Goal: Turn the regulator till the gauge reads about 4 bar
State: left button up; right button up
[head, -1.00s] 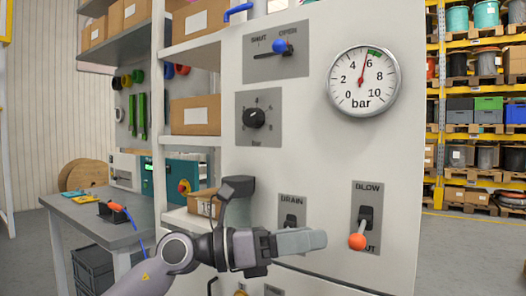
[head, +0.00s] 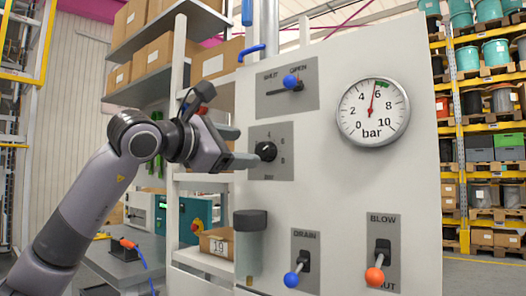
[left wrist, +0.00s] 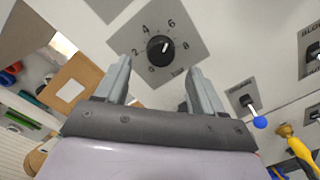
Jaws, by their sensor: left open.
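The regulator is a black round knob (head: 266,151) on a grey plate with a number scale, on the white panel's left side. It also shows in the left wrist view (left wrist: 160,48), with its white pointer mark toward the upper right, near the 6. The gauge (head: 373,112) is at the upper right of the panel; its red needle stands between 4 and 6, at roughly 5 bar. My left gripper (head: 238,147) is open and empty, just left of the knob. In the left wrist view its fingers (left wrist: 158,76) stand either side below the knob, apparently not touching it.
A blue-tipped SHUT/OPEN lever (head: 291,82) sits above the knob. The blue DRAIN lever (head: 292,278) and orange BLOW lever (head: 375,275) sit below. A grey cylinder (head: 249,240) stands out at the panel's lower left. Shelves with boxes (head: 217,62) stand behind my arm.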

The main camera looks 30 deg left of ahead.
aim_at(262, 150)
pick_arm(q)
jog(key=w, duration=0.4)
jog(key=w+d+p, duration=0.1)
jog(key=w, duration=0.1)
jog(key=c, duration=1.1)
